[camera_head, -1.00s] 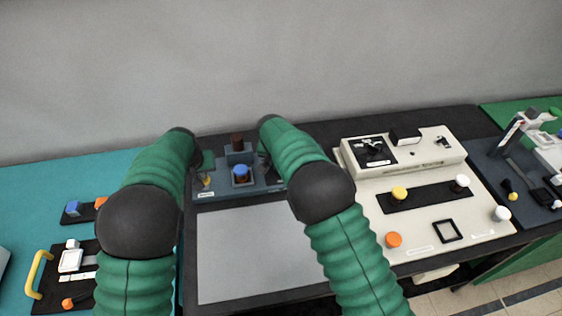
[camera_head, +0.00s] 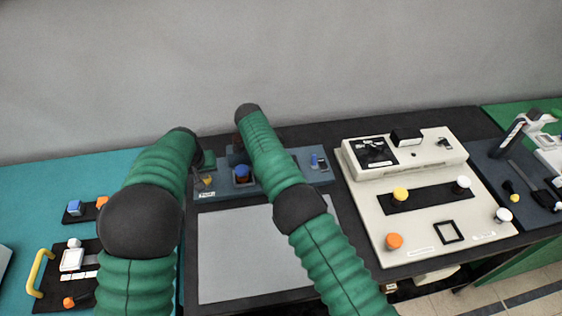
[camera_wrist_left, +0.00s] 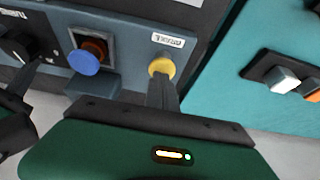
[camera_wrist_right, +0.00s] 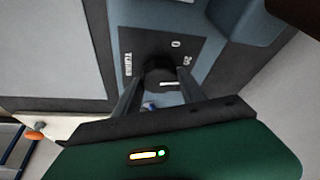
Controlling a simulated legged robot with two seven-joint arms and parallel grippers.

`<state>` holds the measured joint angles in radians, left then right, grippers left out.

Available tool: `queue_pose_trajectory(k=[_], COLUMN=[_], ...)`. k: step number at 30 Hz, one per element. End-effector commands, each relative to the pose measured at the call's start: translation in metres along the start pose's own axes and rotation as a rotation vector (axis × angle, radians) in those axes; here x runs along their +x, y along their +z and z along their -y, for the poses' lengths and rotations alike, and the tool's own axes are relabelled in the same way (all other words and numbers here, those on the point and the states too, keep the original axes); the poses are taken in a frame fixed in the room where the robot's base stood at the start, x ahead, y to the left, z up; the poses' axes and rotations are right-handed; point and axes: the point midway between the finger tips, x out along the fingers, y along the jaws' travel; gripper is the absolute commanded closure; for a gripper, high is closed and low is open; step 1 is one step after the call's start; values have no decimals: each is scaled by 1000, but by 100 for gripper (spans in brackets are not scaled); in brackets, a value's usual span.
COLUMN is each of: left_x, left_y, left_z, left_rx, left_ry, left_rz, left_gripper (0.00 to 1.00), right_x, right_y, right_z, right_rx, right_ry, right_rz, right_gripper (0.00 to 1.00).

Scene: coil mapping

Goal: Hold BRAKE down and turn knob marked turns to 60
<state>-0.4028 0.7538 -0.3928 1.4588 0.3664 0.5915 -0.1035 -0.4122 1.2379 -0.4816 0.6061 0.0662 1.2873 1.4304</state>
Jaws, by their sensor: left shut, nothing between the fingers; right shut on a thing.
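A blue-grey panel (camera_head: 222,188) stands at the back of the dark table. Its yellow button (camera_wrist_left: 162,66) has a small white label, too blurred to read surely. My left gripper (camera_wrist_left: 161,82) is shut and empty, with its tips at the button, seemingly touching it. The black knob (camera_wrist_right: 160,72) sits on a dark plate marked TURNS, with a 0 and another number beside it. My right gripper (camera_wrist_right: 158,88) is shut on this knob, a finger on each side. A white line shows on the knob; its exact reading is unclear. In the head view my right arm hides the knob.
A blue button (camera_wrist_left: 84,62) in a grey housing lies between the yellow button and the knob. A grey mat (camera_head: 245,260) lies in front of the panel. A cream machine (camera_head: 400,235) stands right; a teal table (camera_head: 30,195) with other controls stands left.

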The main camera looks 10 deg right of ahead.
Motion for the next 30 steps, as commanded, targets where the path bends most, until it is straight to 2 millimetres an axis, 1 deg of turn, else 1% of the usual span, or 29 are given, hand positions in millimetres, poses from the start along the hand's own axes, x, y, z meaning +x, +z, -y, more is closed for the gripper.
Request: queue_pose_trajectory(k=[1,7,18,19,24,30], left_x=[1,1,1,1,1,1], left_y=[2,2,2,2,1,1], left_z=[0,0,0,0,0,0], left_rx=[0,0,0,0,0,0], left_ry=[0,0,0,0,0,0], left_rz=[5,5,4,4,3,2], left_gripper=[100,100,100,100,100,100], right_x=[-2,-2,-3,-3,-2,-1], right_y=[-1,-1,-1,-1,-1,0], right_z=[2,3,3,3,2,1], right_rx=[12,42,46,46,45,45], right_ry=[-4,6,6,6,9,12], right_rz=[-2,-2,-2,-2,-2,-1], right_gripper=[93,93,93,51,31,31])
